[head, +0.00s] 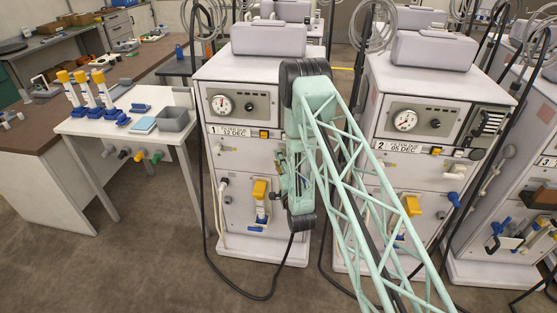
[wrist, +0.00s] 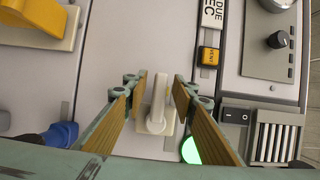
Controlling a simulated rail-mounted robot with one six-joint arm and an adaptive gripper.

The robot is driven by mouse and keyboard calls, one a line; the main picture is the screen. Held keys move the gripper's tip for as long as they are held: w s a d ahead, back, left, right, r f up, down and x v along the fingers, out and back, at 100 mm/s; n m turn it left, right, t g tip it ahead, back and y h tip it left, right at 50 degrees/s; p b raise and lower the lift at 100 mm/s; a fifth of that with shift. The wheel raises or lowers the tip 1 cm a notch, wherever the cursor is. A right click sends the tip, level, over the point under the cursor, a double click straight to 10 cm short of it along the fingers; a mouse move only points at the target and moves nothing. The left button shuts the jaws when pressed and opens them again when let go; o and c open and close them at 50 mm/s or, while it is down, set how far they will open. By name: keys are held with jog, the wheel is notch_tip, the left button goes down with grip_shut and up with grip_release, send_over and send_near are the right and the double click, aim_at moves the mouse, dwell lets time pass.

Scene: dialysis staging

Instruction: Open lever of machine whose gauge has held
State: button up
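Machine 1 (head: 240,150), at left in the head view, has a round gauge (head: 222,104). Machine 2 (head: 395,165) stands to its right with its own gauge (head: 405,120); the readings are too small to tell. In the wrist view a white lever (wrist: 157,112) stands out from a machine front. My gripper (wrist: 160,90) is open, with one finger on each side of the lever and small gaps showing. In the head view my arm covers the right part of machine 1's front and most of my gripper. Machine 2's white lever (head: 455,171) is uncovered.
In the wrist view a green light (wrist: 190,150) glows beside the right finger, and a blue-tipped part (wrist: 62,134) is at lower left. A yellow clamp (head: 260,189) is on machine 1. Hoses hang between the machines.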

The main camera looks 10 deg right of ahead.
jog(key=shift+w, duration=0.2)
jog(key=shift+c, duration=0.4)
grip_shut()
